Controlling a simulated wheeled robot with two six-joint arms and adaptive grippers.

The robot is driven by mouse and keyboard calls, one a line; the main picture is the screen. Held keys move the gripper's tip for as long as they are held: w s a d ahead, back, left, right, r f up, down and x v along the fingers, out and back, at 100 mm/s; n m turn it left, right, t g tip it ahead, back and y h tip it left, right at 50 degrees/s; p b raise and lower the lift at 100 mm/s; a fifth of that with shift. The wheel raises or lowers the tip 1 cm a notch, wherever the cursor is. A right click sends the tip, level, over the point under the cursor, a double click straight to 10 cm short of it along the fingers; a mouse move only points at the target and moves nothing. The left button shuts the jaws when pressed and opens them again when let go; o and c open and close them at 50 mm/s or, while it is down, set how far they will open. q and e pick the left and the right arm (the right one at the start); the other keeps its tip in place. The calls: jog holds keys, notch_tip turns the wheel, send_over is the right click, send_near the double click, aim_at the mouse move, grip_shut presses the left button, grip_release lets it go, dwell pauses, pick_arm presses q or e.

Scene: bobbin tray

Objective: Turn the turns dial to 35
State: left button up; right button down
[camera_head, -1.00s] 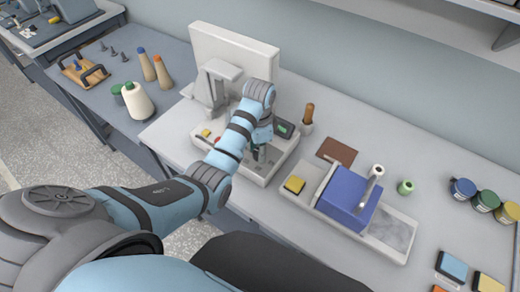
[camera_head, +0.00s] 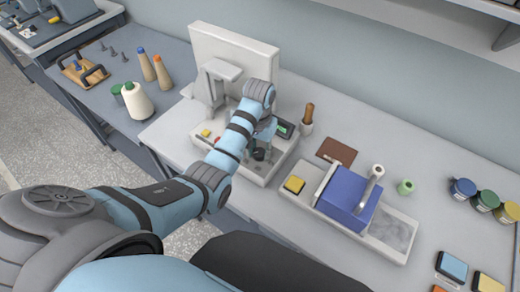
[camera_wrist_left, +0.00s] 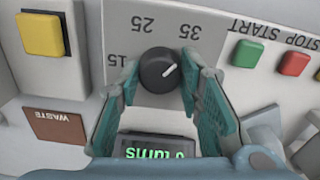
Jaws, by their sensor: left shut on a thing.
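The turns dial (camera_wrist_left: 158,70) is a round black knob with a white pointer line on a grey panel (camera_wrist_left: 150,97). The labels 15, 25 and 35 around it appear upside down in the left wrist view. The pointer is aimed up and right, roughly toward the 35 label (camera_wrist_left: 189,31). My left gripper (camera_wrist_left: 158,77) is shut on the dial, with a teal finger on each side. In the head view, this gripper (camera_head: 263,138) is over the front of the grey machine (camera_head: 257,178). A display (camera_wrist_left: 158,147) reading "turns" is partly hidden. My right gripper is out of view.
Green (camera_wrist_left: 247,53) and red (camera_wrist_left: 293,63) buttons marked START and STOP sit beside the dial. A yellow block (camera_wrist_left: 41,35) and a brown WASTE patch (camera_wrist_left: 55,126) are on the other side. A blue box (camera_head: 348,195) stands right of the machine.

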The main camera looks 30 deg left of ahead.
pick_arm(q)
jog(key=shift+n, duration=0.5)
jog(key=o, duration=1.2)
